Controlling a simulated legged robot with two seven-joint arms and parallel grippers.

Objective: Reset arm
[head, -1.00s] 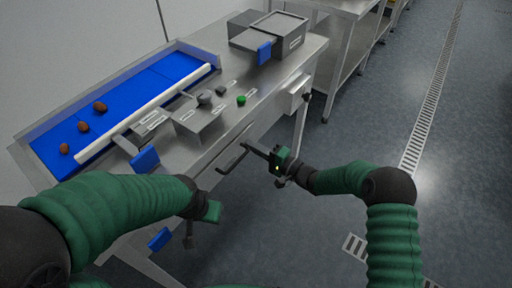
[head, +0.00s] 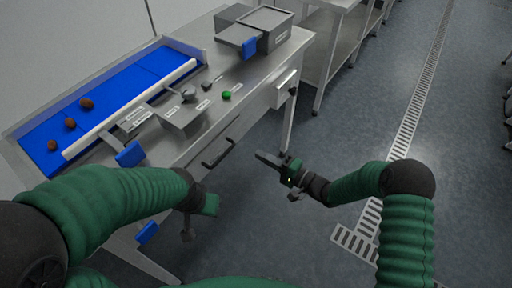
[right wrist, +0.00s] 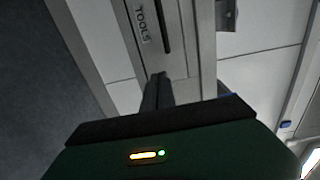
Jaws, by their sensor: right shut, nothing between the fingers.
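My right arm, in green sleeving, reaches in from the right in the head view. Its gripper (head: 262,158) is shut and empty, in the air just right of the steel table's front. The shut fingers also show in the right wrist view (right wrist: 157,92), in front of a panel labelled TOOLS (right wrist: 143,25). A dark drawer handle (head: 217,153) is on the table's front, a gap away from the fingertips. My left gripper (head: 187,233) hangs low by the table's front edge, partly hidden by its arm, so its jaws do not show clearly.
The steel table (head: 232,116) carries a blue belt (head: 110,100) with brown dates, a control box with a green button (head: 227,95) and grey bins (head: 268,22) with a blue tag. A steel shelf stands behind. The floor at right is clear, with drain grates (head: 355,243).

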